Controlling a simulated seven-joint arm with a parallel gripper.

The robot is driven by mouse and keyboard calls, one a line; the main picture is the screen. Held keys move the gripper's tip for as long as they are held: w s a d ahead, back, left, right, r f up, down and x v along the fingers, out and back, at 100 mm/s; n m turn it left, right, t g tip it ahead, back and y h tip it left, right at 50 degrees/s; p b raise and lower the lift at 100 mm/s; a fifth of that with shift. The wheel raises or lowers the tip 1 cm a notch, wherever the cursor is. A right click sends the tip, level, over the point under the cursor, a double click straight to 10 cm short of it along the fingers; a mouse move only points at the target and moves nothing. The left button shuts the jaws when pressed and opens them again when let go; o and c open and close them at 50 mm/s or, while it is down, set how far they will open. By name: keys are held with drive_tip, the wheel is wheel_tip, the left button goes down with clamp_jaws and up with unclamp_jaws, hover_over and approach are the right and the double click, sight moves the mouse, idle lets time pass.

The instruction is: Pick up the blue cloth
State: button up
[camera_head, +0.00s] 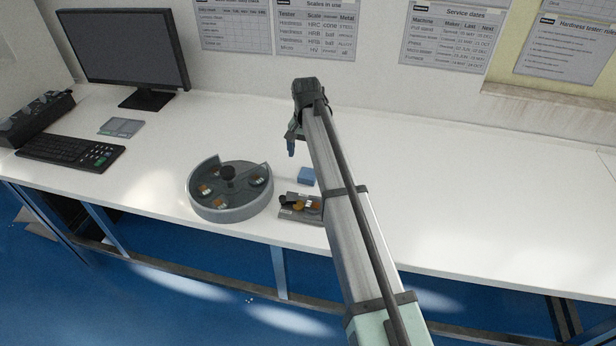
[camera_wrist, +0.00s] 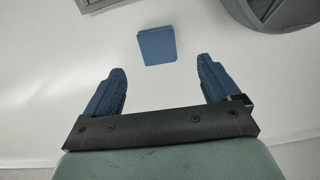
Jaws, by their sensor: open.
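The blue cloth (camera_head: 306,175) is a small folded square lying flat on the white table, just behind the small tray in the head view. In the wrist view the cloth (camera_wrist: 157,46) lies beyond my fingertips, roughly centred between them. My gripper (camera_head: 291,148) is above the table, behind and slightly left of the cloth in the head view. In the wrist view my gripper (camera_wrist: 162,76) has its two blue fingers wide apart with nothing between them. The arm hides part of the table to the right of the cloth.
A round grey carousel (camera_head: 230,212) with several small pieces stands left of the cloth. A small grey tray (camera_head: 287,212) with several items sits in front of it. A monitor (camera_head: 125,50) and keyboard (camera_head: 70,150) are at the left. The table's right side is clear.

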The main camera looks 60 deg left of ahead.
sight(308, 173)
drive_tip(key=shift+w+f, duration=0.2)
drive_tip(key=shift+f, duration=3.8)
drive_tip(key=c, duration=1.1)
drive_tip(key=shift+r, duration=0.15)
wheel_tip(308, 173, up, 10)
drive_tip(key=shift+f, duration=0.1)
